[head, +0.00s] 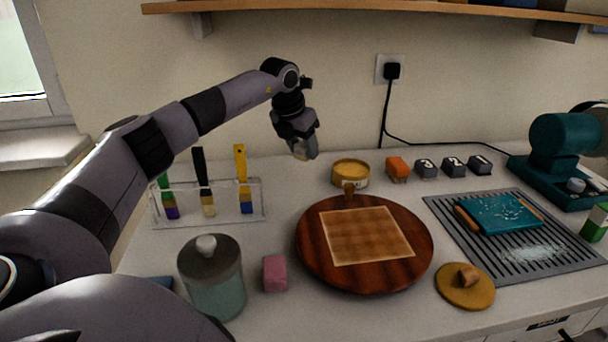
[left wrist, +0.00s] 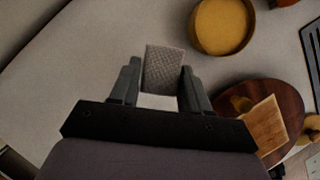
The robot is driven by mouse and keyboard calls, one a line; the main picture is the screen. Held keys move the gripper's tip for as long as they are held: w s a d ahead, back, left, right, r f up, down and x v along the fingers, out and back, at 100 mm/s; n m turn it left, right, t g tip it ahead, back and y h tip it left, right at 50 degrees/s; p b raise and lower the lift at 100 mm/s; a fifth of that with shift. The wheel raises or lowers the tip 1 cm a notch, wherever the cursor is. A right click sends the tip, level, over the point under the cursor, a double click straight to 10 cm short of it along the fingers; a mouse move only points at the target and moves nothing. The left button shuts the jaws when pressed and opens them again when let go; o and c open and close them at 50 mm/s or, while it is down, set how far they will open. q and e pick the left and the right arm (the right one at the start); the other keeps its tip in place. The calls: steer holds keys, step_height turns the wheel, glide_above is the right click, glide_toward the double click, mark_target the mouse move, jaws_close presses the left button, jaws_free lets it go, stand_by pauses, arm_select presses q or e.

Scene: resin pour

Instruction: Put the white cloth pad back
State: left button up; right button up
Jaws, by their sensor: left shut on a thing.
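The white cloth pad (left wrist: 163,68) looks like a small pale grey woven block in the left wrist view. It sits between the two fingers of my left gripper (left wrist: 160,84), which is shut on it. In the head view my left gripper (head: 303,146) is above the back of the counter, left of the yellow tin, pointing down. There the pad is small and hard to make out among the fingers. My right gripper is not in view.
A round dark wooden board (head: 312,255) with a lighter square stands mid-counter. Behind it is an open yellow tin (head: 351,174). A brush rack (head: 160,217), lidded jar (head: 211,280) and pink block (head: 275,273) are left. A grooved grey mat (head: 560,268) is right.

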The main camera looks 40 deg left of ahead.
mark_target(306, 181)
arm_select(q)
steer(key=shift+f, duration=3.55)
steer(key=o, duration=0.9)
steer(key=shift+f, duration=0.1)
steer(key=shift+o, duration=0.2)
steer(key=v, duration=1.2)
steer(key=shift+s+d, duration=0.1)
